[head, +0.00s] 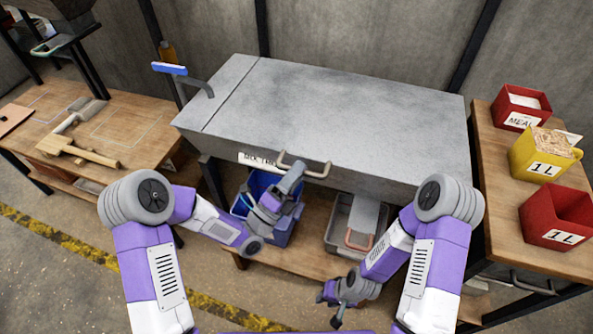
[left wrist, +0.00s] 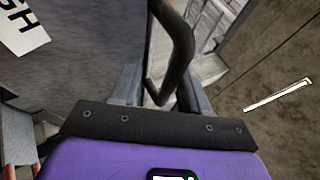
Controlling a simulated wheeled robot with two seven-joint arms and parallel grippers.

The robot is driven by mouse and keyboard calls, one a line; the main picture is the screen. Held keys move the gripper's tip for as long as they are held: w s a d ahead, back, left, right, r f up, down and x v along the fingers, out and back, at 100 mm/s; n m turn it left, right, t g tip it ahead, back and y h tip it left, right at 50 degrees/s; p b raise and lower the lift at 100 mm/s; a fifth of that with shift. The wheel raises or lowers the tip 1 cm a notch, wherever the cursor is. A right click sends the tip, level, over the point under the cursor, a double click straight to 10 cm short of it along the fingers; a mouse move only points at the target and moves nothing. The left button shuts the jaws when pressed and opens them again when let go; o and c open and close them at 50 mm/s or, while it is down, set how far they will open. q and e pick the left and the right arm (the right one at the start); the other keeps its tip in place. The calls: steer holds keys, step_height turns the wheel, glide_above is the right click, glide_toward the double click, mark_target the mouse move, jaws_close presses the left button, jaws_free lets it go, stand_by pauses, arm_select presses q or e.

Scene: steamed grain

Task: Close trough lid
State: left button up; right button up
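The grey trough (head: 440,177) stands in the middle of the head view. Its wide grey lid (head: 330,105) lies flat across the top, with no visible gap at the front edge. A bent handle (head: 318,174) sticks out from the front, and it shows dark in the left wrist view (left wrist: 182,45). My left gripper (head: 295,172) is at this handle. In the left wrist view its fingers (left wrist: 163,92) stand apart with the handle bar between them; firm contact is not visible. My right gripper (head: 330,306) is low at the front, with its fingers apart and empty.
A blue bin (head: 243,207) and a grey container with a scoop (head: 340,225) sit on the shelf below. Red and yellow boxes (head: 541,167) stand on the right table (head: 492,170). The left table (head: 130,125) holds wooden tools. A blue-headed tool (head: 170,69) stands beside the trough.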

arm_select(q)
steer(key=shift+r, duration=0.15)
steer(key=v, duration=0.7)
steer(key=shift+s+a, duration=0.2)
steer(key=shift+a, duration=0.05)
stand_by(0.4)
step_height(320, 180, down, 15)
steer(key=a+n+g+y+p, duration=0.2)
steer(key=n+g+y+p, duration=0.55)
steer(key=n, duration=0.85)
steer(key=s+a+f+n+g+y+p, duration=0.1)
steer(key=s+a+f+n+g+y, duration=0.1)
steer(key=s+n, duration=0.6)
steer(key=s+a+f+n+g+y+p, duration=0.1)
steer(key=s+f+n+g+y, duration=0.2)
steer(key=s+f+n+g, duration=0.2)
steer(key=s+n+g, duration=0.2)
steer(key=s+n, duration=0.1)
steer(key=shift+s+a+n, duration=0.3)
steer(key=shift+a, duration=0.1)
